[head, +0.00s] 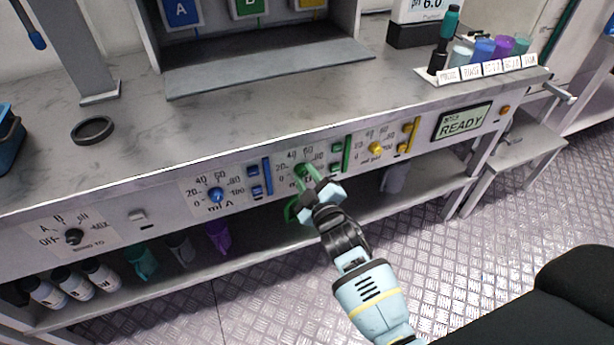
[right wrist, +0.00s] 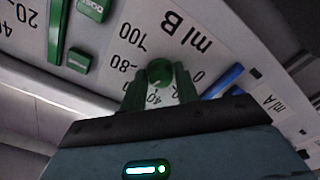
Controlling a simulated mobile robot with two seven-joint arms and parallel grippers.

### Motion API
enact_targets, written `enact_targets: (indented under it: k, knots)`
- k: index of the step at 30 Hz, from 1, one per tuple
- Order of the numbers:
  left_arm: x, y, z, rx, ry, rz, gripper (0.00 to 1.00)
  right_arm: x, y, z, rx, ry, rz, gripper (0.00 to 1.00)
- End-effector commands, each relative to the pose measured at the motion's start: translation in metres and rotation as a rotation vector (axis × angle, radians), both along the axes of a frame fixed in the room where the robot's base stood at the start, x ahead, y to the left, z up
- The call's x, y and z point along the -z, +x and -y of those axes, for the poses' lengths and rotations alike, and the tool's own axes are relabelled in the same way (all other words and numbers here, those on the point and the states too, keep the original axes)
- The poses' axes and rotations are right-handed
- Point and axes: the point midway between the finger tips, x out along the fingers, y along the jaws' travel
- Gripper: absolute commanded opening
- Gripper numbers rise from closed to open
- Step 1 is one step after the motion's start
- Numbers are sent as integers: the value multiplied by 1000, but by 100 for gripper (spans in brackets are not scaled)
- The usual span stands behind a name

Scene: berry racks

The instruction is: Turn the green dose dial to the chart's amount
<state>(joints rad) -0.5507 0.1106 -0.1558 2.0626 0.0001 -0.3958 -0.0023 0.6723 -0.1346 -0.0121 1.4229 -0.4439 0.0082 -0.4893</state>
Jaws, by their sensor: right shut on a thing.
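The green dose dial (head: 301,169) is on the front panel, in the middle of a scale marked ml B. In the right wrist view the green dial (right wrist: 160,72) sits between the fingertips, with the scale upside down around it. My right gripper (head: 309,178) reaches the panel from below right and is shut on the dial; it also shows in the right wrist view (right wrist: 160,84). The gripper partly hides the scale, so I cannot read the dial's setting. No chart with a readable amount shows. My left gripper is not in view.
A blue dial (head: 216,195) is left of the green one and a yellow dial (head: 376,148) is right. Green buttons (head: 336,149) sit beside the green scale. A display (head: 462,121) reads READY. Bottles (head: 75,281) and coloured cups stand on the shelf below.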

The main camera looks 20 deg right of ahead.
Motion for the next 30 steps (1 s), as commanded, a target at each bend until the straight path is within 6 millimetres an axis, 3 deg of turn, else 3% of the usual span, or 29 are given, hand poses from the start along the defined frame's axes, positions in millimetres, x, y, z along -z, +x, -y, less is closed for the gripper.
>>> enact_targets:
  k: [15,16,20,30]
  knots:
    - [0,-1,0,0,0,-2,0,0,0,0,0,17,-1,8]
    - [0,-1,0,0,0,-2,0,0,0,0,0,17,-1,34]
    - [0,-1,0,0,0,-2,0,0,0,0,0,16,-1,51]
    - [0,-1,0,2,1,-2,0,0,-3,0,0,16,-1,51]
